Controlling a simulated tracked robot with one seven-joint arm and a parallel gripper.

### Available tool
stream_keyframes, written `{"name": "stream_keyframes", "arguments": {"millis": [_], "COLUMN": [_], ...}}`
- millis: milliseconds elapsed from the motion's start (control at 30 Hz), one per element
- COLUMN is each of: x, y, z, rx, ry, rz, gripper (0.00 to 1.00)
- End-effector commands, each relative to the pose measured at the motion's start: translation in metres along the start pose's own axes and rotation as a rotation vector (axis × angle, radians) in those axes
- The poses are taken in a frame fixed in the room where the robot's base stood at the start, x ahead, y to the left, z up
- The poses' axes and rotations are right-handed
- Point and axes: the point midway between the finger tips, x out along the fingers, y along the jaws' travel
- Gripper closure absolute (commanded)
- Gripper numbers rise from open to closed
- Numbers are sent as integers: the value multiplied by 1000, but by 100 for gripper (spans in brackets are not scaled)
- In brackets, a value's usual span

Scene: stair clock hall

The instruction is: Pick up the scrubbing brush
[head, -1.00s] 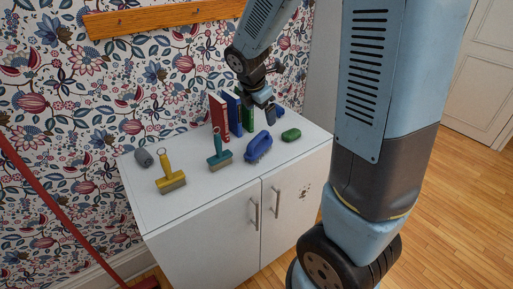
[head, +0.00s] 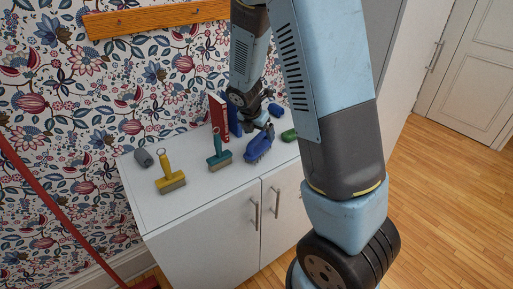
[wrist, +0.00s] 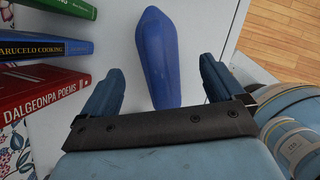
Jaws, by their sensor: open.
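The scrubbing brush (head: 259,146), blue with pale bristles facing down, lies near the front edge of the white cabinet top in the head view. In the wrist view the smooth blue back of the brush (wrist: 161,58) lies lengthwise between the two fingers. My gripper (head: 259,119) is just above and behind the brush in the head view. In the wrist view my gripper (wrist: 158,78) is open, one finger on each side of the brush, with visible gaps. I cannot tell its exact height over the brush.
Upright books, the red one (head: 219,118) nearest, stand left of my gripper. A green object (head: 289,135) and small blue object (head: 275,110) are right.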

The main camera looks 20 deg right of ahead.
Motion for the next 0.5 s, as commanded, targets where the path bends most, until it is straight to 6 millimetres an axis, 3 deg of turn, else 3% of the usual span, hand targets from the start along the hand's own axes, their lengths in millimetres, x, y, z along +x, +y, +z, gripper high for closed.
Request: {"name": "stream_keyframes", "arguments": {"millis": [233,500], "x": [11,42], "y": [0,1], "z": [-2,-4], "rx": [-1,-1], "ry": [0,1], "rz": [-2,-3], "gripper": [5,5]}}
